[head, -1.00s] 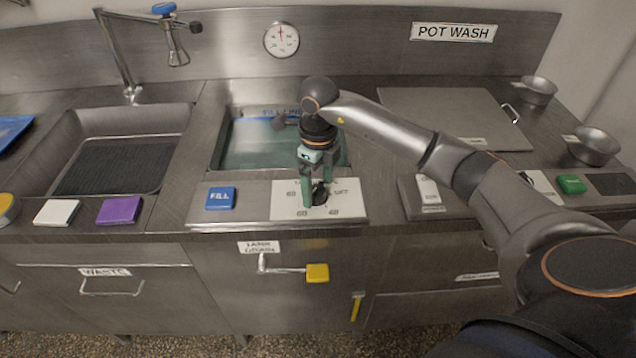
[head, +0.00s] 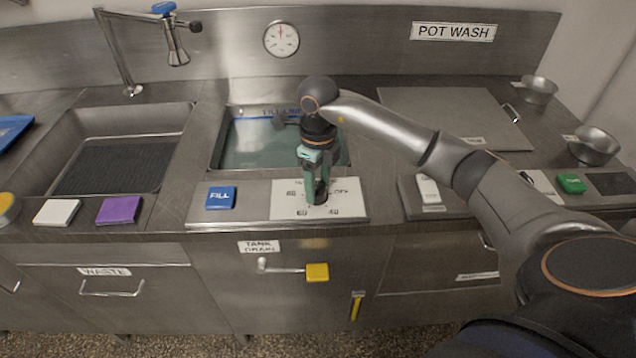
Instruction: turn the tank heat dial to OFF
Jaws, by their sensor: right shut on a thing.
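The tank heat dial (head: 321,198) is a small black knob on a white plate (head: 287,210) with printed numbers around it and OFF at its right. The plate lies on the ledge in front of the water-filled tank (head: 255,150). My right gripper (head: 317,200) points down over the plate and is shut on the dial. Its fingers hide much of the knob, so I cannot tell exactly where the dial points. My left gripper is not in view.
A blue FILL button (head: 220,198) sits left of the plate. Below the ledge, a tank drain lever with a yellow handle (head: 317,272) sticks out. A white switch (head: 428,188) stands right of the plate. A round gauge (head: 281,39) is on the back wall.

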